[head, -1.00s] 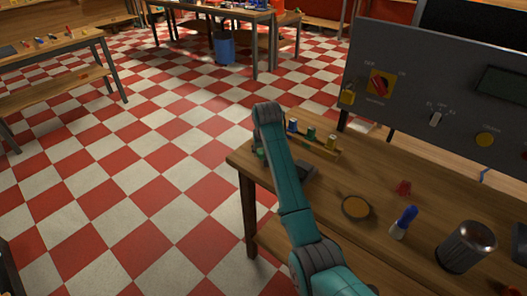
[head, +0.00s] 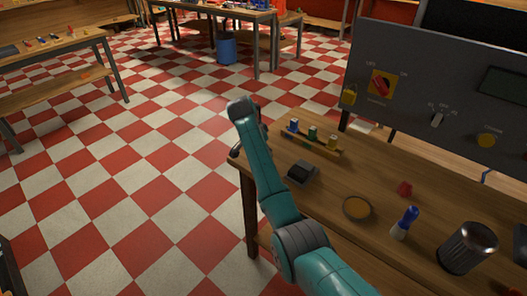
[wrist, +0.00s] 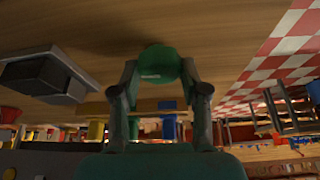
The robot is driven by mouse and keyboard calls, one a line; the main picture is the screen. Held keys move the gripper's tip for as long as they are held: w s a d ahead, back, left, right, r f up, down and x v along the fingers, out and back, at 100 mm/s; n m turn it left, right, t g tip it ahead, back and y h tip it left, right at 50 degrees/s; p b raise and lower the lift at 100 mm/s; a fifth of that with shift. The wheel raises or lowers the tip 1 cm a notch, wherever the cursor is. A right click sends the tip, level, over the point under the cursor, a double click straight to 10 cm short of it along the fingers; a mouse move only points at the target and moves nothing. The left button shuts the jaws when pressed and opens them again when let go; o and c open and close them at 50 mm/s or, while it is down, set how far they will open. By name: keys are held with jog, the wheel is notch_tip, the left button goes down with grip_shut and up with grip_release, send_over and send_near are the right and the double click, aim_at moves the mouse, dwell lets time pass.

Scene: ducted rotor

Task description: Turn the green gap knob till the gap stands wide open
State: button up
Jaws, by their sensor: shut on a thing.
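In the wrist view my gripper (wrist: 160,84) has its two dark fingers closed on opposite sides of a round green knob (wrist: 158,62). A small pale mark shows on the knob's face. Wooden table top lies behind it in that picture; how the knob is mounted cannot be seen. In the head view my teal arm reaches to the table's far left corner, and the knob and fingertips are hidden there. No gap can be made out in either view.
A wooden rack on the table (head: 365,240) holds a blue peg (head: 293,125), a green peg (head: 312,133) and a yellow peg (head: 333,141). A dark box (head: 303,172) sits close right of my arm.

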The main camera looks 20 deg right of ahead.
jog(key=shift+m+g, duration=0.4)
jog(key=shift+m, duration=0.7)
jog(key=o, duration=1.1)
jog(key=shift+o, duration=0.2)
jog(key=shift+r, duration=0.1)
jog(key=v, duration=1.1)
jog(key=shift+a+r, duration=0.35)
